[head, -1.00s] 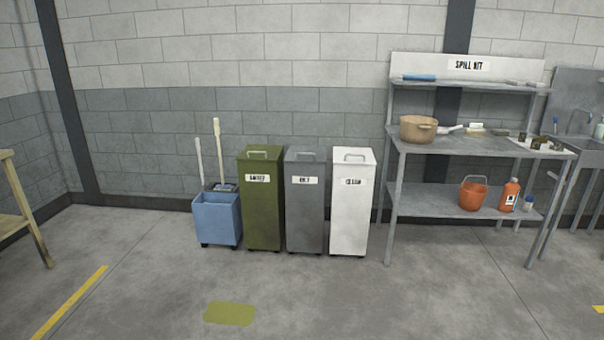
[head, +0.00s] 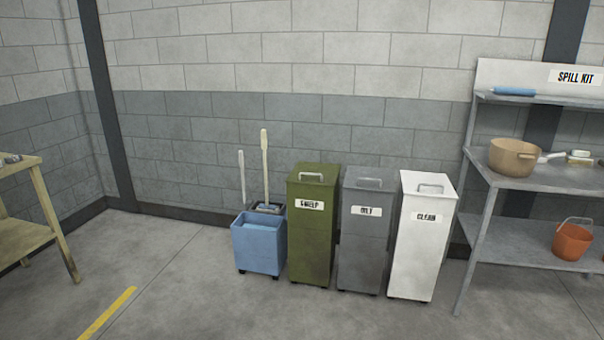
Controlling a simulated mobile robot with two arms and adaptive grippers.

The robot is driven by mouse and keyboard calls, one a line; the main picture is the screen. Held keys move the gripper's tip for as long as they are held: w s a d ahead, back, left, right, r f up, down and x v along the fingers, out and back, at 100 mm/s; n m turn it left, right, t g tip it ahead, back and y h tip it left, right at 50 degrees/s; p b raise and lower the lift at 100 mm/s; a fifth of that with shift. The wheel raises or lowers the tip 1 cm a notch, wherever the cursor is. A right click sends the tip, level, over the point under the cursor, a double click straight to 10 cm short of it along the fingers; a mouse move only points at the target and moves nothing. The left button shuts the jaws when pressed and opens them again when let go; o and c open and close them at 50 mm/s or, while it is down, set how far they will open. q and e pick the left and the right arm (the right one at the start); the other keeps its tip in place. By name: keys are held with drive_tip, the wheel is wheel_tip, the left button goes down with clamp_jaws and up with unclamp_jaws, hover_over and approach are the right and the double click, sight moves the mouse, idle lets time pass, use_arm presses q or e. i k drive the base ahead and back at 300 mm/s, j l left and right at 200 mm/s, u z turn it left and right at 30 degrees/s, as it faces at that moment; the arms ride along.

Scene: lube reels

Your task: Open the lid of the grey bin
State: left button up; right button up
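The grey bin (head: 364,246) stands against the block wall between a green bin and a white bin. Its label reads "OILY". Its lid (head: 368,181) is closed, with a small handle on top. Neither of my grippers shows in the head view.
The green bin (head: 313,241) is close on the left, the white bin (head: 421,252) close on the right. A blue mop bucket (head: 258,247) stands further left. A metal shelf unit (head: 545,184) is at the right, a wooden table (head: 27,205) at the far left. The floor in front is clear.

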sight(370, 174)
drive_tip(key=i+l+z, duration=0.15)
drive_tip(key=i+z, duration=0.3)
drive_tip(key=i, duration=0.4)
drive_tip(key=i+j+z, duration=0.2)
drive_tip(key=i+z, duration=0.2)
drive_tip(key=i, duration=0.5)
